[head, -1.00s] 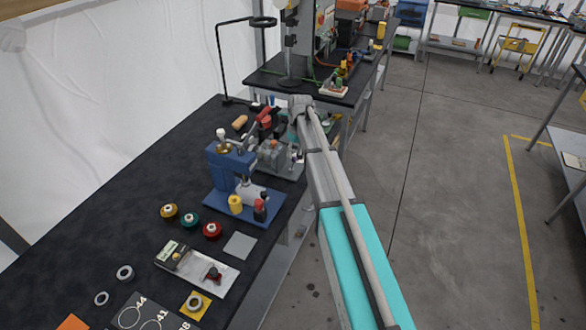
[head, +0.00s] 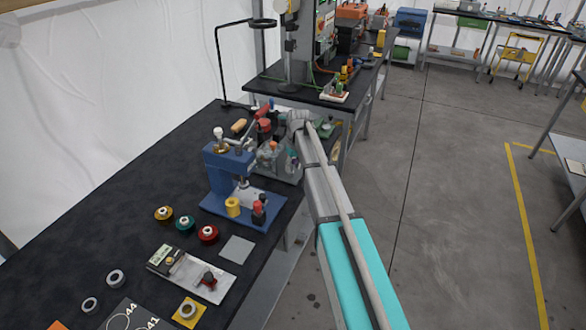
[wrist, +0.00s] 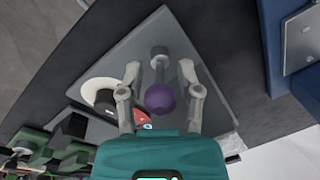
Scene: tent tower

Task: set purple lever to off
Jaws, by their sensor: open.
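The purple lever shows in the wrist view as a round purple knob (wrist: 160,98) on a short grey stem, which rises from a grey plate (wrist: 185,45). My gripper (wrist: 160,78) is open, with one finger on each side of the knob and stem. Gaps show between the fingers and the knob; I cannot tell how far the knob is from them in depth. In the head view my arm reaches to the far end of the dark bench, and the knob cannot be made out there.
A blue press (head: 228,170) stands on the dark bench (head: 110,195) left of my arm. A grey fixture (head: 278,160) is beside my arm's far end. In the wrist view, green parts (wrist: 40,145) lie lower left and a blue block (wrist: 290,40) is at right. Open floor lies right.

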